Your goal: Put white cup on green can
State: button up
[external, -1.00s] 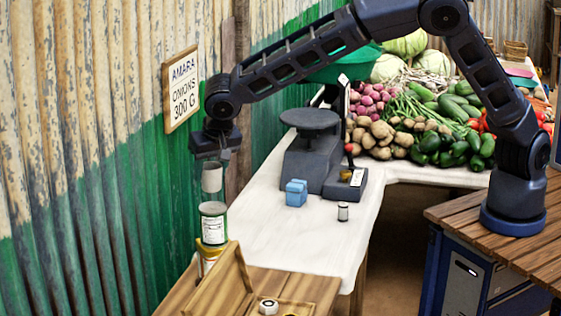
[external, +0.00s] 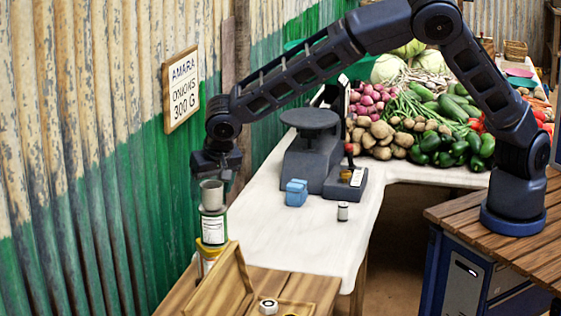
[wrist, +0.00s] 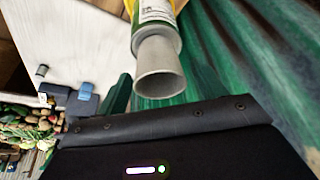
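The white cup (external: 211,195), pale grey in the light, stands upright with its open rim up. It sits at the top of the green can (external: 213,228), which has a white label; I cannot tell whether they are fully touching. In the wrist view the cup (wrist: 160,68) shows its open mouth toward me, with the labelled can (wrist: 155,12) directly behind its base. My gripper (external: 217,170) is just above and beside the cup's rim. Its fingertips are not clear, so I cannot tell if it is open or shut on the cup.
A yellow can (external: 210,256) is under the green can, beside a wooden box (external: 222,283). The corrugated wall (external: 120,190) is close on the left. A scale (external: 310,150), a blue block (external: 296,192) and a small metal weight (external: 342,211) stand on the white counter.

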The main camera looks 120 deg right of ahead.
jog(key=shift+r, duration=0.1)
jog(key=v, duration=1.2)
jog(key=s+a+r+n+t+y, duration=0.1)
jog(key=s+a+r+n+y, duration=0.1)
jog(key=s+a+r, duration=0.3)
jog(key=s+a+r+n+y, duration=0.1)
jog(key=s+a+r+n, duration=0.15)
jog(key=s, duration=0.45)
jog(key=s+a+r+n+t+y, duration=0.1)
jog(key=s+a+r+n, duration=0.2)
jog(key=s+a, duration=0.35)
jog(key=s+a+r+n+t, duration=0.1)
jog(key=s+a+r+n, duration=0.2)
jog(key=s, duration=0.7)
jog(key=s+a+r+n+t+y, duration=0.1)
jog(key=s+a+r+n, duration=0.15)
jog(key=s+a, duration=0.5)
jog(key=s+a+f+n, duration=0.1)
jog(key=s+a+n, duration=0.1)
jog(key=s, duration=0.4)
jog(key=s+a+f+n, duration=0.2)
jog(key=s+n, duration=0.1)
jog(key=s, duration=0.3)
jog(key=shift+s+t, duration=0.25)
jog(key=shift+t, duration=0.05)
jog(key=shift+o, duration=0.4)
jog(key=shift+d+f, duration=0.1)
